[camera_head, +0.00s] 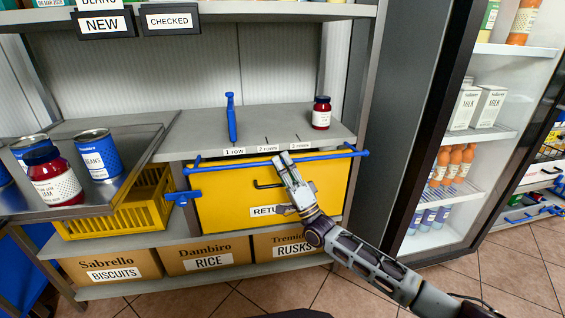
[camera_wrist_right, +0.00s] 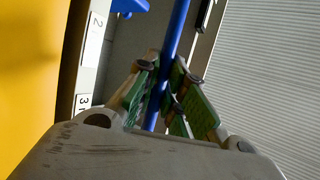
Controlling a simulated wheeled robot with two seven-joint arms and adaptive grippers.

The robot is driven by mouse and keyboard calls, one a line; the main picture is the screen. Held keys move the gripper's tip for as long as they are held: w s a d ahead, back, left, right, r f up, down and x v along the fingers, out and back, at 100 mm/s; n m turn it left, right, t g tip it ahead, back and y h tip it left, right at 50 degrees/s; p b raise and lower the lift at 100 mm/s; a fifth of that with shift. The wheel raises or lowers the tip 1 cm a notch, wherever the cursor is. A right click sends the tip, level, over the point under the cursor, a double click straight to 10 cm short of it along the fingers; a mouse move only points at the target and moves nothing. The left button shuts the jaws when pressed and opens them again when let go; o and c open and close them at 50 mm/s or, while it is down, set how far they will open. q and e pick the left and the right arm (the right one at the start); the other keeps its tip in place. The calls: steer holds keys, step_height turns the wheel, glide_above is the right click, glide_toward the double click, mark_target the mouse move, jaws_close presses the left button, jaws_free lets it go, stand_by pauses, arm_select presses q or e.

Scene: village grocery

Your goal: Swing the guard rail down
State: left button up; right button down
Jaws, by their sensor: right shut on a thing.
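The guard rail (camera_head: 218,161) is a blue bar running across the front edge of the middle shelf, above the yellow drawer. In the right wrist view the blue rail (camera_wrist_right: 178,30) passes between the finger pads. The rail's right end stands free beyond the gripper. My left gripper is not in view.
A yellow drawer (camera_head: 225,205) with a dark handle is below the rail. A blue upright divider (camera_head: 231,120) and a red jar (camera_head: 321,114) stand on the shelf (camera_head: 190,140). A metal tray (camera_head: 130,165) with cans and a jar is at left. A fridge (camera_head: 430,130) stands at right.

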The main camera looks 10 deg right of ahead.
steer(key=shift+w+d+f+n+y, duration=0.15)
steer(key=shift+w+f+n+y, duration=0.05)
steer(key=shift+f+n+y, duration=0.25)
steer(key=c, duration=1.5)
jaws_free()
steer(key=shift+w, duration=0.1)
steer(key=shift+y, duration=0.25)
steer(key=shift+s, duration=0.2)
steer(key=shift+s+f, duration=0.1)
steer(key=shift+f, duration=0.1)
steer(key=v, duration=1.1)
steer(key=shift+s+d, duration=0.2)
steer(key=shift+d, duration=0.05)
steer(key=shift+a+f, duration=0.1)
